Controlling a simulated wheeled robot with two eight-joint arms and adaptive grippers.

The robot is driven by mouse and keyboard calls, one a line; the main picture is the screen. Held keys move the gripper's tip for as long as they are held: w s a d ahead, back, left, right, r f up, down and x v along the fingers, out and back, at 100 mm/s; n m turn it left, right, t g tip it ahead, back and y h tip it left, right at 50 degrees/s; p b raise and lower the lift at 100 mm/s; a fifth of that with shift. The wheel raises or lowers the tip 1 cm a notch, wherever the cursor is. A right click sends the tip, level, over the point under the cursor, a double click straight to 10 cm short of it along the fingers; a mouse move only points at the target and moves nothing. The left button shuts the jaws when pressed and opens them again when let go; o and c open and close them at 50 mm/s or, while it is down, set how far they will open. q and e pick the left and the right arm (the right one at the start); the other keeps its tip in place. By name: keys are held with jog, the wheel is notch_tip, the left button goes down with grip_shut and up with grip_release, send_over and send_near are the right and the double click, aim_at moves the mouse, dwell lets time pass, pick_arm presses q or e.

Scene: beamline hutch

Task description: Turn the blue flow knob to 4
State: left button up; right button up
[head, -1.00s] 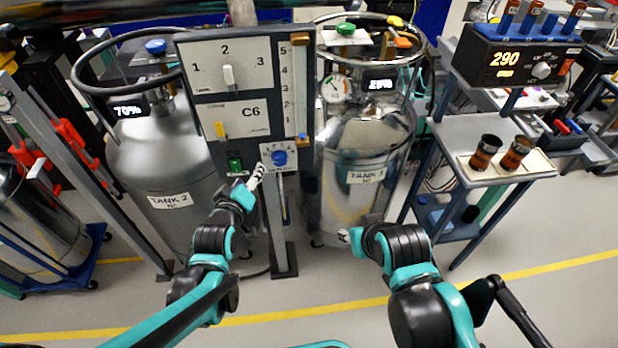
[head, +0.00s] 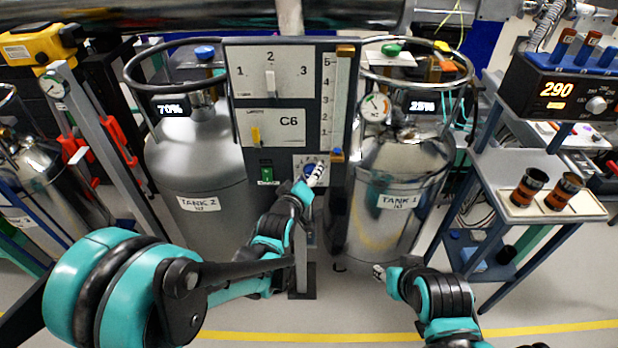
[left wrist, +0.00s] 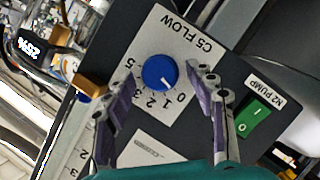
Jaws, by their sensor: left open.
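The blue flow knob (left wrist: 159,72) sits on a white dial plate (left wrist: 190,45) with a printed scale. Its small white mark points to the low end, seemingly between 0 and 1. In the left wrist view my left gripper (left wrist: 164,76) is open, one finger on each side of the knob with gaps between; whether the tips reach its depth is unclear. In the head view my left gripper (head: 316,174) is in front of the panel and partly covers the knob (head: 309,170). My right gripper (head: 379,272) is low before tank 1, too small to judge its jaws.
The green pump switch (left wrist: 254,117) is close to the right finger in the left wrist view. Tank 2 (head: 190,160) and tank 1 (head: 400,165) flank the panel (head: 228,80). A cart with two dark cups (head: 529,186) stands at right.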

pick_arm(q)
jog(key=c, duration=1.2)
jog(key=shift+o, duration=0.2)
jog(key=shift+r+m, duration=0.1)
jog(key=shift+m, duration=0.2)
jog(key=shift+d+f+m+t+y, duration=0.1)
jog(key=shift+d+m+t+y, duration=0.2)
jog(key=shift+m+y, duration=1.9)
jog(key=shift+d+f+m+t+y, duration=0.25)
jog(key=shift+m+y, duration=0.95)
jog(key=shift+m, duration=2)
jog(key=shift+d+m+t+y, duration=0.15)
jog(key=shift+d+m+y, duration=0.25)
jog(key=shift+m+y, duration=1.8)
jog(key=shift+m+h, duration=0.5)
jog(key=shift+m, duration=0.1)
